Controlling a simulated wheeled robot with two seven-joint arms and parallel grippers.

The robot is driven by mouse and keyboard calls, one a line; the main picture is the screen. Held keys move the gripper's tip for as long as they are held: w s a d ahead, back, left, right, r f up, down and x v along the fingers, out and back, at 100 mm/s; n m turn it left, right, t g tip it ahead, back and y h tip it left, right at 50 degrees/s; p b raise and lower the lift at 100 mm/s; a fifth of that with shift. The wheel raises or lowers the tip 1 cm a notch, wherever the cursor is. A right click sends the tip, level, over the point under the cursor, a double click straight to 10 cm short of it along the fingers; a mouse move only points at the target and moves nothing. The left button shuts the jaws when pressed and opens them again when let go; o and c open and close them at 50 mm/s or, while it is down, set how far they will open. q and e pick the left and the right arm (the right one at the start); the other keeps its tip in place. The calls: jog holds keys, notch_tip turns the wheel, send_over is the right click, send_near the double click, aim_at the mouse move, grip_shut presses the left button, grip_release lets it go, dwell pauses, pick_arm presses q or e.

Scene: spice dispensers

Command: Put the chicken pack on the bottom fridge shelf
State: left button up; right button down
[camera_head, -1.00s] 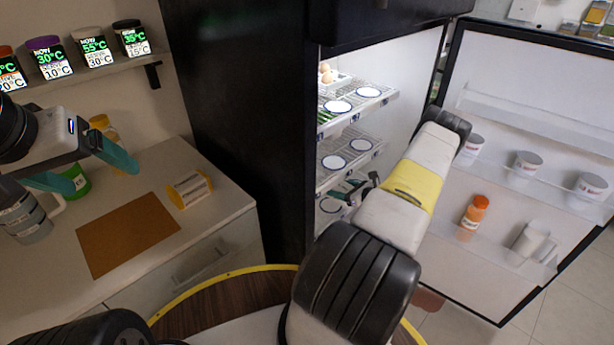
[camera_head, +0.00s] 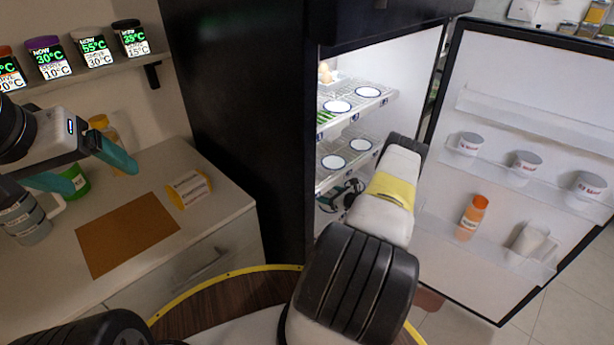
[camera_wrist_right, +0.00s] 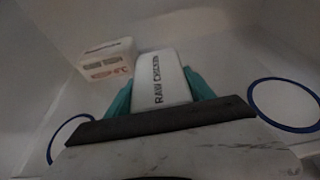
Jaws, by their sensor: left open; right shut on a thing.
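The chicken pack (camera_wrist_right: 161,84) is a white block lettered "RAW CHICKEN", seen in the right wrist view. My right gripper (camera_wrist_right: 157,76) has its teal fingers on both sides of the pack and is shut on it. In the head view my right gripper (camera_head: 343,195) is inside the lower part of the open fridge, and the pack cannot be made out there. The wrist view shows a pale surface with blue-ringed circles (camera_wrist_right: 286,105) on either side. Contact between pack and surface cannot be told. My left gripper (camera_head: 103,179) is open and empty above the counter.
A white labelled carton (camera_wrist_right: 106,62) stands left of the pack. Upper fridge shelves (camera_head: 345,121) carry blue-ringed circles. The open fridge door (camera_head: 540,110) at right holds tubs, an orange bottle (camera_head: 472,218) and a pitcher (camera_head: 527,242). A brown mat (camera_head: 125,235) lies on the counter.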

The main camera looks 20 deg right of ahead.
jog(key=shift+c, duration=1.8)
grip_release()
jog(key=shift+f, duration=0.15)
jog(key=shift+s+d+r, duration=0.15)
jog(key=shift+s+r, duration=0.1)
jog(key=v, duration=1.1)
jog(key=shift+s, duration=0.25)
jog(key=shift+d, duration=0.15)
